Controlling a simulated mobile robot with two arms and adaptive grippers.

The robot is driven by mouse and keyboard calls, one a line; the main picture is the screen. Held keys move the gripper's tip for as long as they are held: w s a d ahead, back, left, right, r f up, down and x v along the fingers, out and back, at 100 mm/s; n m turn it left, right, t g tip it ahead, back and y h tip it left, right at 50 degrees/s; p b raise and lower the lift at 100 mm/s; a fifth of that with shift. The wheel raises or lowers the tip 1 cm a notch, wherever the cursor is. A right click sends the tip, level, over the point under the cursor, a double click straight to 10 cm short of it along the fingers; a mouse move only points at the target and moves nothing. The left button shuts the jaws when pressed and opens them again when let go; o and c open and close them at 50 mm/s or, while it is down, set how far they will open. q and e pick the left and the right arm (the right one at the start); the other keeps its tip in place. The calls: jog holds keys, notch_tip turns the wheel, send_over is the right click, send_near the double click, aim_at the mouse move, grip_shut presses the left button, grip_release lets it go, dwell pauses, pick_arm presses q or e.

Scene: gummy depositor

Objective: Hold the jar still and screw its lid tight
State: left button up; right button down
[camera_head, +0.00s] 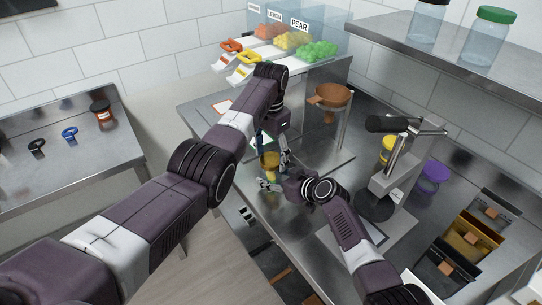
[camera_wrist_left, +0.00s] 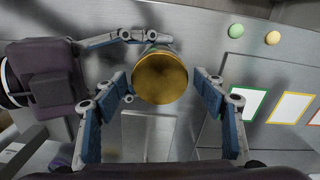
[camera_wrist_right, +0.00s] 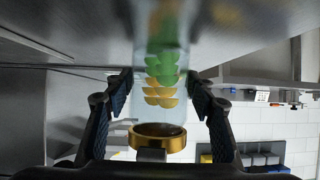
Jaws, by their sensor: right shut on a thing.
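The clear jar (camera_wrist_right: 163,75) holds green and yellow gummies, and its gold lid (camera_wrist_left: 160,77) sits on its mouth. In the head view the jar (camera_head: 270,168) stands at the bench's near edge, partly hidden by my grippers. My right gripper (camera_head: 271,182) is shut on the jar, reaching in from the side. My left gripper (camera_head: 273,150) points down above the lid. Its blue-padded fingers are open on either side of the lid, with a gap on each side in the left wrist view. I cannot tell how far the lid is screwed down.
A copper funnel (camera_head: 331,96) on a stand is behind the jar. A grey press-like machine (camera_head: 393,170) stands to the right. Gummy bins (camera_head: 290,42) are at the back. A side table (camera_head: 70,150) at left holds small clips and a dark jar. Bags (camera_head: 470,240) lie at lower right.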

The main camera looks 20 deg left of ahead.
aim_at(271, 159)
pick_arm(q)
jog(key=shift+o, duration=0.3)
jog(key=shift+r, duration=0.1)
notch_tip(271, 159, up, 12)
dwell(0.3)
pick_arm(e)
jog(key=c, duration=1.7)
grip_release()
jog(key=o, duration=0.9)
jog(key=shift+v, duration=3.75)
